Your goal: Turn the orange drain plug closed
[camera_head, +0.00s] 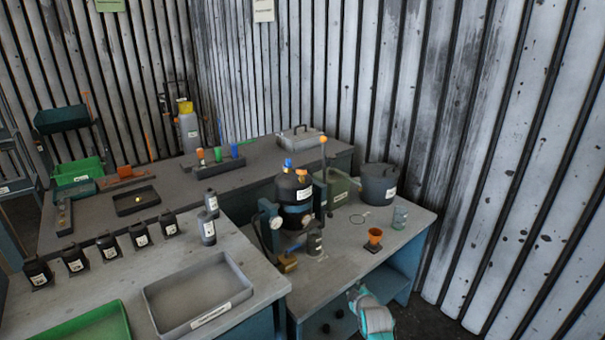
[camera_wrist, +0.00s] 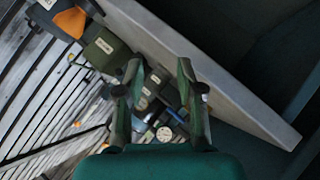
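The dark blower housing (camera_head: 296,190) stands upright on the right-hand bench, with gauges on its sides and a blue cap on top. A small orange part (camera_head: 302,174) shows on its upper front, and a brass-orange block (camera_head: 287,262) sits low beside its base. I cannot tell which, if either, is the drain plug. My gripper (camera_head: 356,293) is at the bench's front edge, below and right of the housing, apart from it. In the wrist view my gripper (camera_wrist: 158,68) has its fingers spread with nothing held. A white gauge (camera_wrist: 164,133) shows beyond them.
A grey tray (camera_head: 197,294) and black bottles (camera_head: 75,260) occupy the left bench.

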